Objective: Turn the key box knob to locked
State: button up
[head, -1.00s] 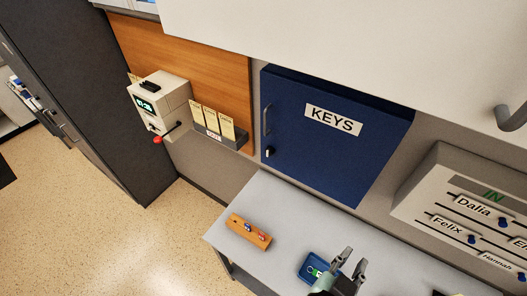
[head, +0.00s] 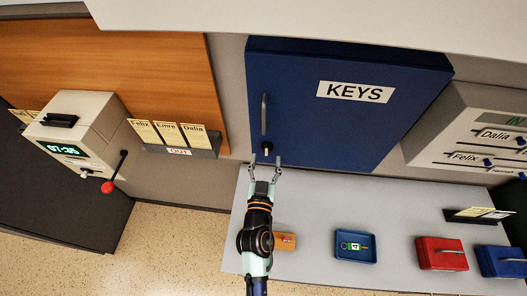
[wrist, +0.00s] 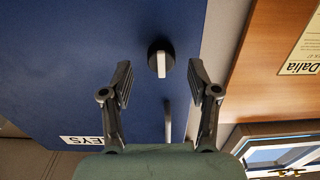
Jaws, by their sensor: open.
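The blue key box (head: 345,115) hangs on the wall with a white KEYS label and a grey bar handle (head: 264,114) near its left edge. Its knob (head: 267,148) sits below the handle. In the wrist view the knob (wrist: 160,58) is a black disc with a light grip bar running nearly up and down the picture. My gripper (head: 265,166) is open just below the knob in the head view. In the wrist view my gripper's fingers (wrist: 163,82) are spread to either side of the knob's line, with the knob just beyond the tips; I see no contact.
A grey counter (head: 310,215) runs below. On it are a blue tray (head: 341,255), a red box (head: 441,254) and a blue box (head: 500,262). A card rack (head: 190,150) and a time clock (head: 80,135) with a red-tipped lever are at left.

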aim_at(268, 142)
jog(key=shift+w+d, duration=0.1)
jog(key=shift+w, duration=1.35)
grip_shut()
jog(key=n, duration=0.4)
jog(key=shift+n, duration=0.4)
jog(key=n+p, duration=0.1)
jog(key=n, duration=0.3)
jog(key=shift+d+r+n, duration=0.1)
jog(key=shift+n, duration=0.2)
jog(key=shift+n+p, duration=0.8)
jog(key=shift+n, duration=3.4)
jog(key=c, duration=1.2)
grip_release()
